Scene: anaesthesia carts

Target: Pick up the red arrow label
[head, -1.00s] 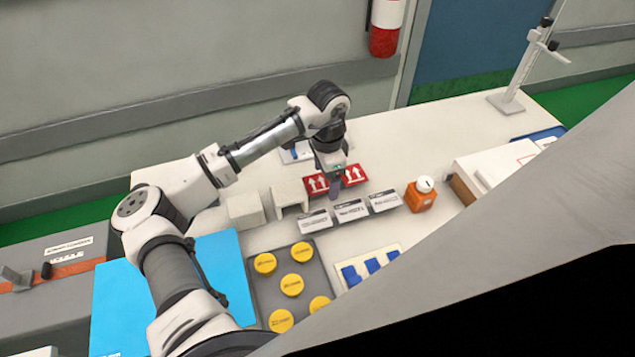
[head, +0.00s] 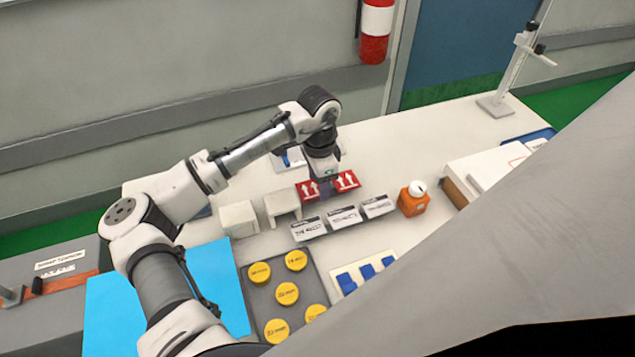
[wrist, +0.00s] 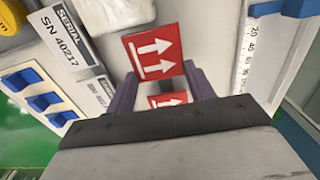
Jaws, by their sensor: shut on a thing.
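The red arrow label (head: 346,181) has white arrows and shows on both sides of my gripper in the head view, with its middle hidden. I cannot tell there whether it is one piece or two. My gripper (head: 327,190) points down at it, behind the row of white text labels. In the wrist view, a red face with two white arrows (wrist: 153,53) lies just beyond the purple fingers, and another red arrow part shows between them. My gripper (wrist: 163,92) is shut on the red label. Its dark body hides the nearer part.
White text labels (head: 343,217) stand just in front, with an orange bottle (head: 412,200) to their right. Two white blocks (head: 239,218) stand left. A grey tray with yellow lids (head: 323,283) and a blue mat (head: 110,315) lie nearer. Bare table (head: 420,135) extends behind right.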

